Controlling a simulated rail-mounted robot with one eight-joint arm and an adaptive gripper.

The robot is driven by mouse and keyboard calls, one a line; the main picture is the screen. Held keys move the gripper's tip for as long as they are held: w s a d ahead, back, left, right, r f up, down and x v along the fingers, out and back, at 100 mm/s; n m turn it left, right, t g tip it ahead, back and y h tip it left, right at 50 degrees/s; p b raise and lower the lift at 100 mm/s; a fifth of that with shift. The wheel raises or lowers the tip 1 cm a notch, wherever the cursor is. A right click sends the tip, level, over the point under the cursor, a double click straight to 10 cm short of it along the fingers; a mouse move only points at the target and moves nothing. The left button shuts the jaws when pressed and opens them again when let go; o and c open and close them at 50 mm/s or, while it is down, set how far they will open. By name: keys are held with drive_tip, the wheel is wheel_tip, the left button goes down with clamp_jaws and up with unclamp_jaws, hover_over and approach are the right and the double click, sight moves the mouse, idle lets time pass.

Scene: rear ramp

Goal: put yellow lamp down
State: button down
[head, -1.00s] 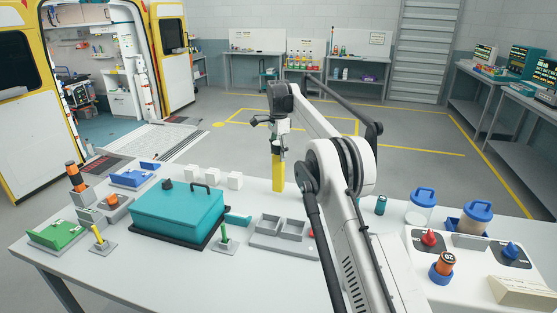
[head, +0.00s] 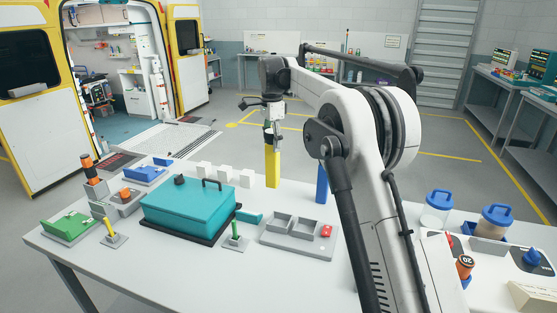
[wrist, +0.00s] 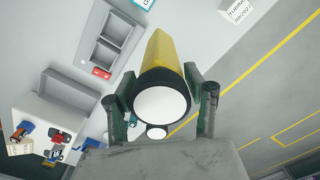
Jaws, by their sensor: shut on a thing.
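The yellow lamp (head: 273,167) is an upright yellow cylinder at the far edge of the white table, just right of the white cubes. My gripper (head: 273,132) is shut on its upper part. I cannot tell whether the lamp's lower end touches the table. In the wrist view the yellow lamp (wrist: 164,60) shows its round white end toward me, with the fingers of my gripper (wrist: 160,105) on either side.
A blue upright cylinder (head: 322,183) stands to the right, partly behind my arm. White cubes (head: 246,179) lie left of the lamp. A teal case (head: 188,208) and a grey divided tray (head: 272,238) stand nearer on the table (head: 180,268).

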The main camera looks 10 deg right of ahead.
drive_tip(key=s+a+r+p, duration=0.15)
drive_tip(key=s+a, duration=0.25)
drive_tip(key=s, duration=0.5)
drive_tip(key=s+a+r+p, duration=0.15)
drive_tip(key=s+a, duration=0.25)
drive_tip(key=s, duration=0.6)
drive_tip(key=w+d+f+p, duration=0.4)
drive_tip(key=w+d+f, duration=0.3)
drive_tip(key=f, duration=0.4)
drive_tip(key=shift+d+f, duration=0.3)
drive_tip(key=shift+d, duration=0.6)
drive_tip(key=shift+f, duration=0.1)
drive_tip(key=shift+f, duration=0.1)
drive_tip(key=c, duration=0.8)
unclamp_jaws()
drive_tip(key=shift+r, duration=0.2)
